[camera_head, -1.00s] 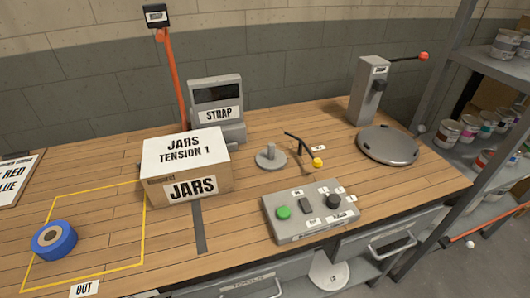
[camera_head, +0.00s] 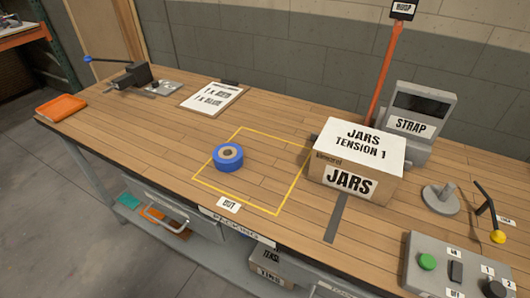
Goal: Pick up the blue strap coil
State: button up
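The blue strap coil (camera_head: 228,158) is a blue ring with a tan core around a dark centre hole. It lies flat on the wooden bench inside the left part of a yellow taped rectangle (camera_head: 277,213), above the OUT label (camera_head: 229,204). Nothing touches it. My gripper is not in view.
A JARS carton (camera_head: 359,162) stands right of the taped area, before the grey STRAP machine (camera_head: 417,123). A control box (camera_head: 455,268) sits at front right. Bench around the coil is clear.

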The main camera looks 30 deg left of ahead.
aim_at(227, 157)
jog(key=i+j, duration=0.1)
jog(key=j, duration=0.25)
jog(key=j+u, duration=0.1)
jog(key=j, duration=0.3)
jog(key=i+j, duration=0.15)
jog(key=j, duration=0.2)
jog(key=i+j+u, duration=0.1)
jog(key=j, duration=0.25)
jog(key=i+j, duration=0.1)
jog(key=j, duration=0.25)
jog(key=u, duration=0.05)
